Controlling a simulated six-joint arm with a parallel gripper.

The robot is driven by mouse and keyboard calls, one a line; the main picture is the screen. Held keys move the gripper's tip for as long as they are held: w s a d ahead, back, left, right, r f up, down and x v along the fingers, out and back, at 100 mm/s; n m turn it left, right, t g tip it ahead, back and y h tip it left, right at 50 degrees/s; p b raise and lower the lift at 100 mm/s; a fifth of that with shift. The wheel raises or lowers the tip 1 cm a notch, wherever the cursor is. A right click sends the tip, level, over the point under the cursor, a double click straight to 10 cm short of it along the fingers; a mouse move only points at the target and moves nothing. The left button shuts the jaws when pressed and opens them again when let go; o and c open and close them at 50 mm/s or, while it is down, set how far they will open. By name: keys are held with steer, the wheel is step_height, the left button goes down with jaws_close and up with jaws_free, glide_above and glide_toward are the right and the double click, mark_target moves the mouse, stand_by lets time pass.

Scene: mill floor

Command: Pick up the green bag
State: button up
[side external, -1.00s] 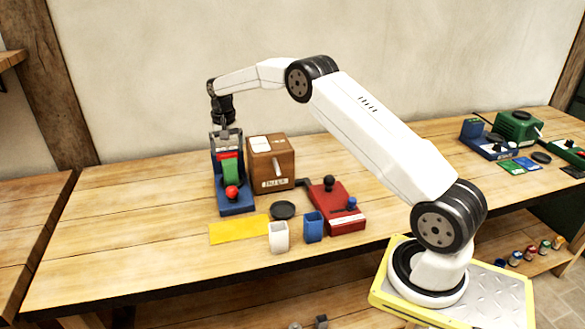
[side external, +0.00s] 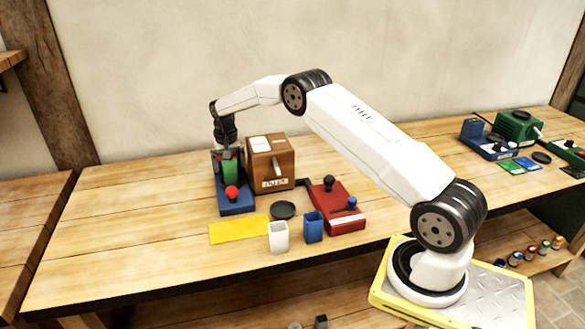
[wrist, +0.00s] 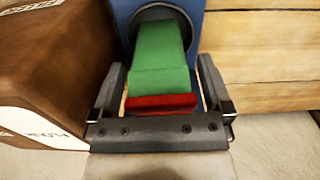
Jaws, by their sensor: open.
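The green bag (side external: 230,172) stands on the blue device (side external: 236,209), which has a red ball knob (side external: 232,192). In the wrist view the green bag (wrist: 158,58) is in front of a dark round opening, with a red band (wrist: 160,103) at its near end. My gripper (side external: 226,156) is low over the bag's top. In the wrist view my gripper (wrist: 162,75) is open, with one finger on each side of the bag and a visible gap to each. The bag's base is hidden.
A brown box (side external: 270,163) stands close beside the blue device. A red device (side external: 336,207), dark disc (side external: 284,210), white cup (side external: 278,236), blue cup (side external: 313,227) and yellow sheet (side external: 238,229) lie nearer the front. The table's left part is clear.

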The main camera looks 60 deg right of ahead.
steer(key=shift+f, duration=0.9)
jaws_close()
steer(key=shift+r, duration=0.2)
steer(key=shift+r, duration=1.5)
steer(key=shift+s+r, duration=0.25)
steer(key=shift+s, duration=0.05)
steer(key=s+a+r, duration=0.3)
steer(key=s+r, duration=0.6)
steer(key=s, duration=0.4)
steer(key=shift+a, duration=0.35)
